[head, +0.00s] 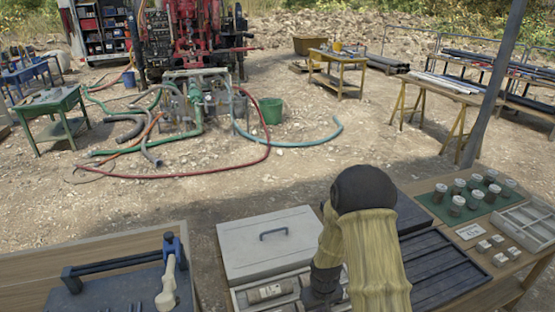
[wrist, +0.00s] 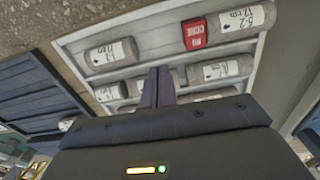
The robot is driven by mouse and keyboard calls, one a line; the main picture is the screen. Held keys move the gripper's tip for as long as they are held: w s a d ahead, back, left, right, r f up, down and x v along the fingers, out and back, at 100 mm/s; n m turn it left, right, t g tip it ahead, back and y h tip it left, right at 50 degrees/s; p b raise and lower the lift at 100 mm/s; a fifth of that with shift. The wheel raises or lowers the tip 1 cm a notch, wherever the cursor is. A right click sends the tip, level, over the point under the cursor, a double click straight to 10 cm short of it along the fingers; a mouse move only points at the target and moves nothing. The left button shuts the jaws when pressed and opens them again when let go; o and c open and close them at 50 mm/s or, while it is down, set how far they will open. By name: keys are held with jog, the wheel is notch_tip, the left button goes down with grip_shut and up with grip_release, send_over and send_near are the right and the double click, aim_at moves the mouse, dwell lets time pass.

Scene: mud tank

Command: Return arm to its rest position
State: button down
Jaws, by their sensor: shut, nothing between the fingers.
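My gripper (wrist: 160,88) shows in the wrist view with its two dark fingers together and nothing between them. It points over a white core box (wrist: 70,40) with several labelled cylindrical core samples lying in its compartments. In the head view my arm, in a straw-coloured sleeve with a dark elbow cap, reaches down over the near end of the core box (head: 236,298). My fingertips are hidden there behind the arm.
A closed grey-white case lid (head: 268,245) with a handle stands behind the core box. A dark slatted tray (head: 440,265) lies to the right, then white-capped jars (head: 457,205) on a green mat. Open gravel lies beyond.

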jog(key=s+d+r+m+t, duration=0.1)
jog(key=s+r, duration=0.5)
jog(key=r, duration=0.4)
jog(key=s+d+r+m+t, duration=0.1)
jog(key=s+r+m, duration=0.1)
jog(key=s+r, duration=0.5)
notch_tip(320, 180, up, 4)
jog(key=shift+s+d+r, duration=0.15)
jog(key=shift+d, duration=0.1)
